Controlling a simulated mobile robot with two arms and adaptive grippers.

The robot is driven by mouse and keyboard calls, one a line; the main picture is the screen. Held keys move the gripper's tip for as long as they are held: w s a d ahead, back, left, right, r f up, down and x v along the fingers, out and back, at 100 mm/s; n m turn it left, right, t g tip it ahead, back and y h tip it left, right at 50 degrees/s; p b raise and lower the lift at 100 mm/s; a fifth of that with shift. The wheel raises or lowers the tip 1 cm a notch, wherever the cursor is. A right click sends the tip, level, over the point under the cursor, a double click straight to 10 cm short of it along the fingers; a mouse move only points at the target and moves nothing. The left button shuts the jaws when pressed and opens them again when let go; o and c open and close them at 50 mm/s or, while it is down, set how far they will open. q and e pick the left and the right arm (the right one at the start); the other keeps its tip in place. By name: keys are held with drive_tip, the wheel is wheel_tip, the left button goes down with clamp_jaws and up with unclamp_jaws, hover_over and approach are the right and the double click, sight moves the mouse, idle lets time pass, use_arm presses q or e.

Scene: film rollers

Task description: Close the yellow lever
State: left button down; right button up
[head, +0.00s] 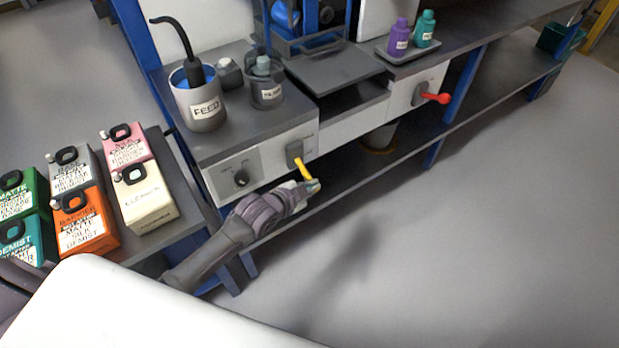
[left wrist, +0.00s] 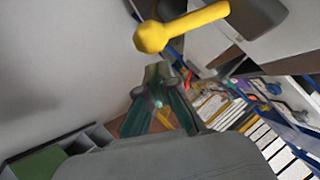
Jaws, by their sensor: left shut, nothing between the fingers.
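The yellow lever (head: 303,170) sticks out from a grey mount on the white front panel of the bench in the head view, pointing down and to the right. In the left wrist view the yellow lever (left wrist: 182,26) is large at the top, with a rounded knob at its left end. My left gripper (head: 314,186) is at the lever's lower end in the head view. It is shut and empty. In the left wrist view its fingertips (left wrist: 158,72) are just below the lever knob; I cannot tell if they touch it. My right gripper is not in view.
A red lever (head: 432,97) sits on the panel further right. A black knob (head: 241,178) is left of the yellow lever. The FEED pot (head: 203,112) stands on the bench top. Several labelled cans, one cream (head: 146,196), stand at left. Floor in front is open.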

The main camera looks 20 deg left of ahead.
use_arm(q)
drive_tip(key=shift+a+f, duration=0.1)
drive_tip(key=shift+f, duration=0.95)
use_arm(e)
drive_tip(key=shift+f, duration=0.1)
use_arm(q)
drive_tip(key=shift+f, duration=0.1)
